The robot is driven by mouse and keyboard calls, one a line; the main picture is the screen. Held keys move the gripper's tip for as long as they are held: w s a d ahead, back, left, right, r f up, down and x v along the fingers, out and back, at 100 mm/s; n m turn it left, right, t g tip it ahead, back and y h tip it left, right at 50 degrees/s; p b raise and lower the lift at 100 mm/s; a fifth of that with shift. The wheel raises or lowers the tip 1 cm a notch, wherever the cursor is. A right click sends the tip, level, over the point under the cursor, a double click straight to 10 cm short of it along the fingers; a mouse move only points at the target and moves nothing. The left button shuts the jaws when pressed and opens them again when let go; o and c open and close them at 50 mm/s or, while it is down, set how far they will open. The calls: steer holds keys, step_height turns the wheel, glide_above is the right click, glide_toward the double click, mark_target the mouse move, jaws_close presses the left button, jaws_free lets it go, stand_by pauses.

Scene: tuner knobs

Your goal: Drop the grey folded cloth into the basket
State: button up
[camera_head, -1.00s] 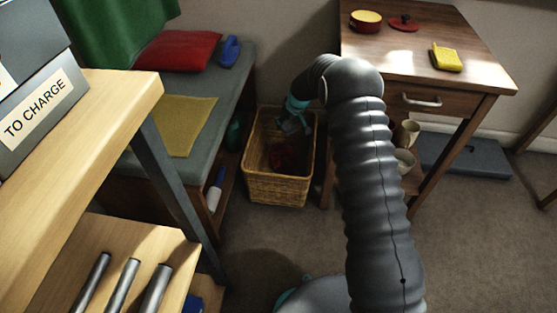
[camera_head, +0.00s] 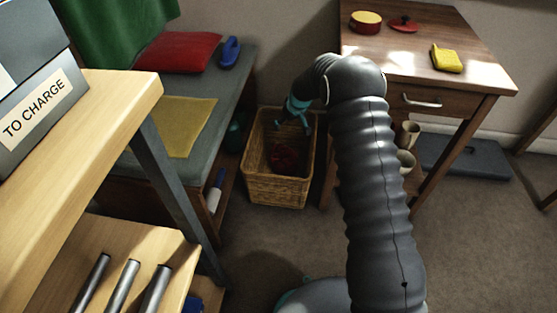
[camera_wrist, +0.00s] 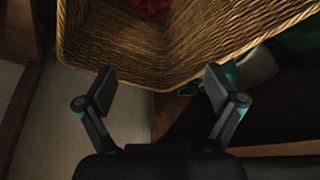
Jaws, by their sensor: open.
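The wicker basket (camera_head: 283,192) stands on the floor between the bench and the wooden table. A crumpled dark red thing (camera_head: 285,158) lies in it; the same thing shows at the top of the wrist view (camera_wrist: 148,8). My gripper (camera_head: 297,120) is over the far part of the basket. In the wrist view my gripper (camera_wrist: 160,90) has its fingers spread, with nothing between them, and the basket wall (camera_wrist: 190,45) lies beyond the fingertips. I cannot make out the grey folded cloth in either view; the shadowed basket floor is only partly visible.
The bench (camera_head: 225,90) at left holds a red cushion (camera_head: 178,51), a yellow cloth (camera_head: 187,125) and a blue shoe-like thing (camera_head: 230,51). Carpet is clear in front.

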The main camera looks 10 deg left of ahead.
steer(key=v, duration=1)
steer(key=shift+s+r, duration=0.15)
steer(key=shift+r, duration=0.15)
steer(key=shift+d, duration=0.15)
